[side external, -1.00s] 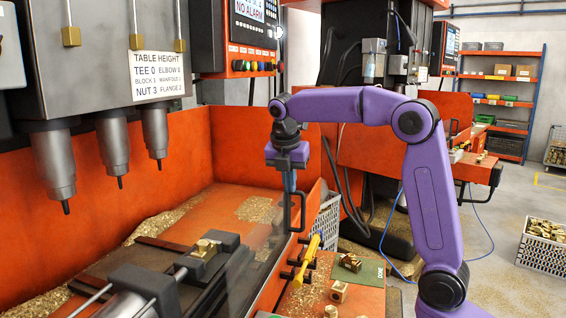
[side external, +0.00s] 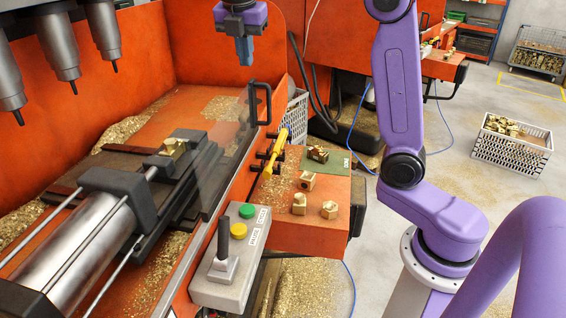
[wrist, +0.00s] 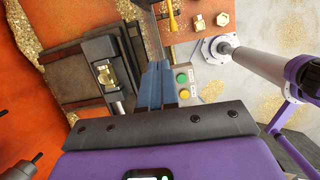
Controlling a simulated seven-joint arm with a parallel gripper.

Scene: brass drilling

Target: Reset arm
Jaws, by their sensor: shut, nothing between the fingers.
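My gripper (side external: 244,52) hangs near the top middle of the side external view, pointing down above the back of the orange machine tray. Its blue fingers are together with nothing between them. In the wrist view my gripper (wrist: 157,84) also shows shut, its fingers pointing at the area between the clamp and the button box. A brass part (side external: 174,147) sits in the clamp of the machine vise (side external: 190,142), well below my gripper. The brass part also shows in the wrist view (wrist: 105,74).
An orange side table (side external: 290,226) holds several brass parts and a green mat (side external: 327,170). A yellow-handled tool (side external: 276,146) hangs on the tray's edge. A control box (side external: 232,262) with a lever stands in front. Drill spindles (side external: 57,45) hang upper left. A crate (side external: 510,150) stands right.

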